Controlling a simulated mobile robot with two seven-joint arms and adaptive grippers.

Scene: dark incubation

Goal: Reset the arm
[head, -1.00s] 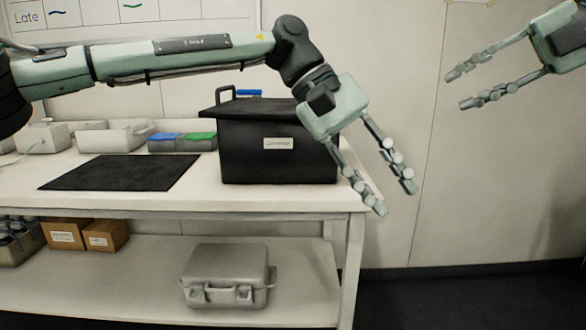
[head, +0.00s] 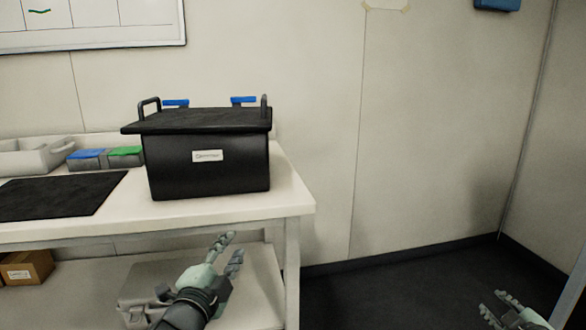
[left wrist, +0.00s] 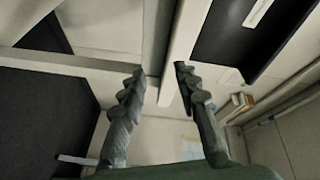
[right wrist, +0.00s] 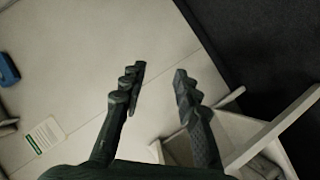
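My left gripper (head: 230,247) is in the lower middle of the head view, in front of the bench's lower shelf and below the tabletop. Its two fingers are apart with nothing between them, as the left wrist view (left wrist: 160,72) also shows. My right gripper (head: 500,303) is at the bottom right corner of the head view, over the dark floor and partly cut off by the frame. In the right wrist view (right wrist: 158,75) its fingers are apart and empty.
A black lidded box (head: 225,170) with handles stands on the white bench (head: 285,205) near its right end. A black mat (head: 60,195) lies left of it. A grey case (head: 135,300) sits on the lower shelf, partly behind my left gripper. Floor right of the bench is clear.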

